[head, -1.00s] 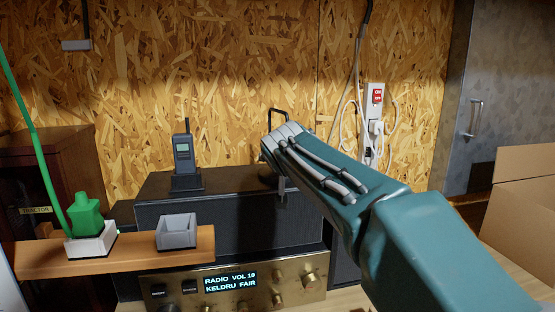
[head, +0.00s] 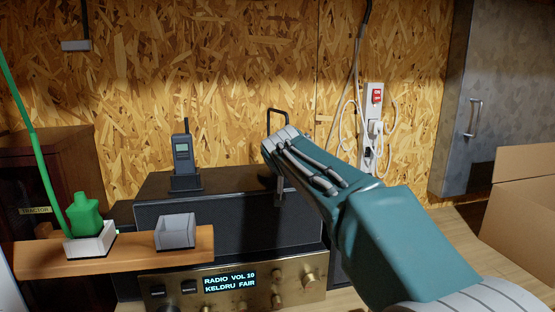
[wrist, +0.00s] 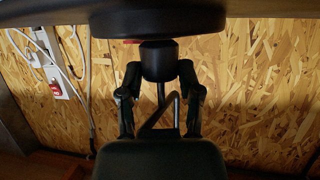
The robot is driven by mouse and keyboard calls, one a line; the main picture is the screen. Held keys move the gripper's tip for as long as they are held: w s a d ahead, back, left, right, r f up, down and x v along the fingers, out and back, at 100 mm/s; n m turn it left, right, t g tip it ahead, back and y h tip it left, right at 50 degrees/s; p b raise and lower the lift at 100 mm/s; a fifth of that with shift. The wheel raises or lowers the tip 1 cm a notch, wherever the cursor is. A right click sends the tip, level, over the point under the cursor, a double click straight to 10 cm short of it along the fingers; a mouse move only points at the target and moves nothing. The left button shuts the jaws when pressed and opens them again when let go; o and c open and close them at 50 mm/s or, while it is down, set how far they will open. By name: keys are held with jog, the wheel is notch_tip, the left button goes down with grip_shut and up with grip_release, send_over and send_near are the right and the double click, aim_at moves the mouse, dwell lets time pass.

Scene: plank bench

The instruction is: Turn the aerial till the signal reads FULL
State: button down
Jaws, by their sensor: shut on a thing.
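The aerial (head: 277,110), a thin dark bent rod, rises behind my gripper on top of the black cabinet. My gripper (head: 280,186) points down there, its fingertips mostly hidden by my arm. In the wrist view, my gripper (wrist: 160,76) has one finger on each side of a dark round hub (wrist: 159,62) and is shut on it; the bent rod (wrist: 172,110) shows between the fingers. The radio (head: 172,298) has a brass front. Its display (head: 230,282) reads RADIO VOL 10, KELDRU FAIR.
A handset (head: 182,155) stands in a cradle on the cabinet (head: 150,187). A power strip (head: 374,105) hangs on the wall; a cardboard box (head: 520,205) is at right.

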jog(key=shift+d+f+n+g+y, duration=0.1)
jog(key=shift+n+g+y, duration=0.05)
jog(key=shift+n+y, duration=0.6)
jog(key=shift+d+f+n+g+y, duration=0.1)
jog(key=shift+n+g+y, duration=0.05)
jog(key=shift+n+y, duration=0.6)
jog(key=shift+a, duration=0.1)
jog(key=shift+c, duration=1.4)
grip_release()
jog(key=shift+r, duration=0.1)
jog(key=shift+s+r, duration=0.1)
jog(key=v, duration=1.1)
jog(key=shift+s, duration=0.3)
